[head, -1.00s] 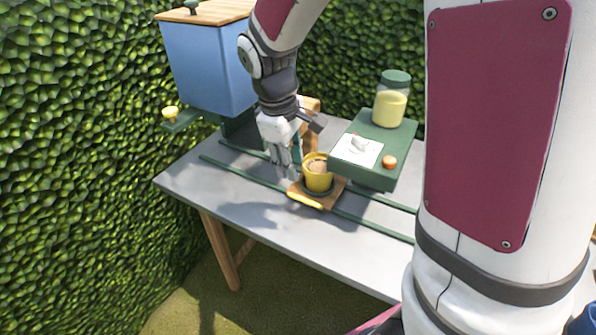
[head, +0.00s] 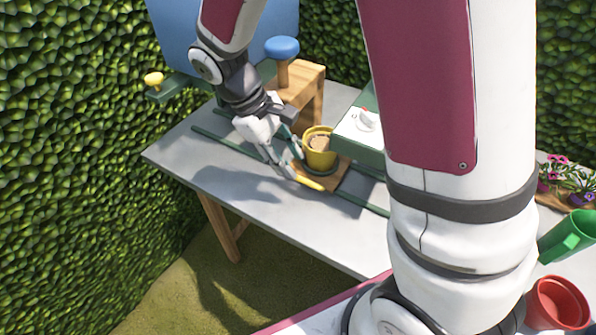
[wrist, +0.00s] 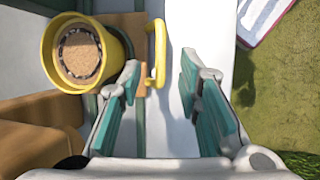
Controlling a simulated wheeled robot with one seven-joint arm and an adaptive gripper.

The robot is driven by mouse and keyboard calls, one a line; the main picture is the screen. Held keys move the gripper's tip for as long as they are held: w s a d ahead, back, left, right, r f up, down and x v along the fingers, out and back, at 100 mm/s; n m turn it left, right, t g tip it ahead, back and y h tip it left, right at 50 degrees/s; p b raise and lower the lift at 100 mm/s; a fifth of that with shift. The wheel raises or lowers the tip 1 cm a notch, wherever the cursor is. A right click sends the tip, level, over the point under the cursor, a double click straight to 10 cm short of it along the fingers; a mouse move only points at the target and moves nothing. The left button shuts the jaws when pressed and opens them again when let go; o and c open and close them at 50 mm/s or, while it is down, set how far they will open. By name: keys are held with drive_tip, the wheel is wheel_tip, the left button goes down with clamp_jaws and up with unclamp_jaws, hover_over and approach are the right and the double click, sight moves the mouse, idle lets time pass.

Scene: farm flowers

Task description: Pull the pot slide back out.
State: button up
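The yellow pot (head: 320,157) holds brown soil and stands on the wooden pot slide (head: 341,181), beside the green machine head. The slide's yellow handle (head: 307,183) is at its front edge. In the wrist view the pot (wrist: 49,62) is at upper left and the handle (wrist: 160,50) is upper centre. My gripper (head: 283,172) is just beside the handle, low over the table. In the wrist view my gripper (wrist: 160,68) has its teal fingers apart, the handle's near end lying ahead between their tips. I cannot tell whether either finger touches it.
Green rails (head: 230,142) run along the grey table (head: 215,165). A wooden stand with a blue knob (head: 282,47) is behind my gripper. The green box with a white dial (head: 367,119) is right of the pot. A yellow-knobbed lever (head: 154,79) is at left.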

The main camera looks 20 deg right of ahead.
sight(302, 179)
drive_tip(key=shift+x, duration=2.45)
clamp_jaws()
